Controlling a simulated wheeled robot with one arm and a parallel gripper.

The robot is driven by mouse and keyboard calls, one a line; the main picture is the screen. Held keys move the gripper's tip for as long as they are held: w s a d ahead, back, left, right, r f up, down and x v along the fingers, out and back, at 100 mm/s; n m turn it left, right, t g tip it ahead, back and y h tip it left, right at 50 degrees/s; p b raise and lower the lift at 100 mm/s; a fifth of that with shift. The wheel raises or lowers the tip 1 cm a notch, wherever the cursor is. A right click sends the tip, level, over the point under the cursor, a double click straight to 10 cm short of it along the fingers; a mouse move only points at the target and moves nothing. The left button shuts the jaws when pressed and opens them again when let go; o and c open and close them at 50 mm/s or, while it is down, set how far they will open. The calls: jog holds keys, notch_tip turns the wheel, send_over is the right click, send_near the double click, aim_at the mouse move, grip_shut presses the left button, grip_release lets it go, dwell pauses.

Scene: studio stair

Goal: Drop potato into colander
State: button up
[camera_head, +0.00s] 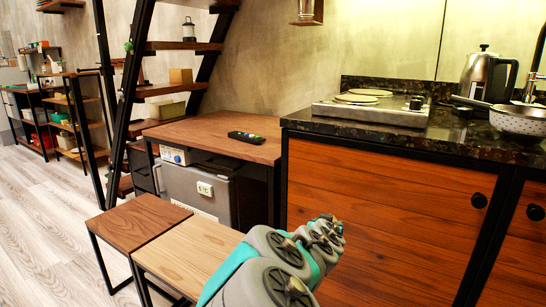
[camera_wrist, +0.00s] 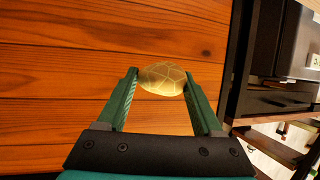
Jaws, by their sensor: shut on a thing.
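The potato (camera_wrist: 163,79), pale yellow-brown, sits between the two green fingertips of my gripper (camera_wrist: 160,80) in the wrist view, with both fingers against its sides. My gripper is shut on it, in front of orange-brown wood panelling. In the head view my arm reaches up from the bottom middle in front of the cabinet; the fingers and the potato cannot be made out there. The colander (camera_head: 519,123), a pale bowl with small holes, stands on the dark counter at the far right, partly cut off by the frame edge. Its inside is mostly hidden. My gripper is apart from it.
A dark stone counter (camera_head: 462,135) tops the wooden cabinet (camera_head: 385,205). A cooktop (camera_head: 372,112) and a kettle (camera_head: 487,75) stand on it; a faucet is behind the colander. A wooden desk with a remote (camera_head: 246,137) and two small tables (camera_head: 140,222) are left.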

jog(key=shift+r+p, duration=0.75)
